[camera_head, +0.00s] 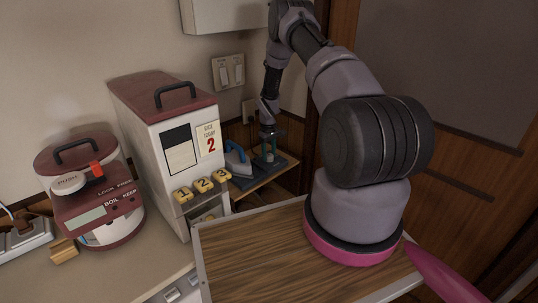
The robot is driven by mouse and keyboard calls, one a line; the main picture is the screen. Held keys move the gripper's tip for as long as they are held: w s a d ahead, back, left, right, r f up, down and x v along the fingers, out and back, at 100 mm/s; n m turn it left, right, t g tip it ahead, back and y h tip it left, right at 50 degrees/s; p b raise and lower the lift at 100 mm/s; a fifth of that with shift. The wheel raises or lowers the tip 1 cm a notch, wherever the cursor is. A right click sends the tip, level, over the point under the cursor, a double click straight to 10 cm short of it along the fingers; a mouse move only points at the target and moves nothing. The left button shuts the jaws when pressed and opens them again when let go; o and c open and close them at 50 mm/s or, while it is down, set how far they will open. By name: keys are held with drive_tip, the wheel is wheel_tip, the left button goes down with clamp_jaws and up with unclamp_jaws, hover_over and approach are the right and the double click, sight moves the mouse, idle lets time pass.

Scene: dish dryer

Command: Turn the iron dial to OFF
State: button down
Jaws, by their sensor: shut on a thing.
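The iron (237,158), with a blue handle, stands on a dark base (248,178) on a small wooden shelf in the back corner. My gripper (269,157) points down at the right end of that base, just right of the iron and apart from it. Its teal fingers are shut on the iron dial, which is too small and covered by the fingers to make out. The dial's marking and setting cannot be read from here.
A tall white rice dispenser (160,150) with yellow numbered keys stands close left of the iron. A red and white rice cooker (95,205) is further left. A wooden-topped surface (260,250) lies in front. A wall is behind the shelf.

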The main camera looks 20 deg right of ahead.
sight(269, 155)
drive_tip(key=shift+n, duration=1.2)
drive_tip(key=shift+c, duration=1.5)
unclamp_jaws()
drive_tip(key=shift+r, duration=0.1)
wheel_tip(269, 155, up, 11)
drive_tip(key=shift+f, duration=0.2)
drive_tip(key=shift+a, duration=0.1)
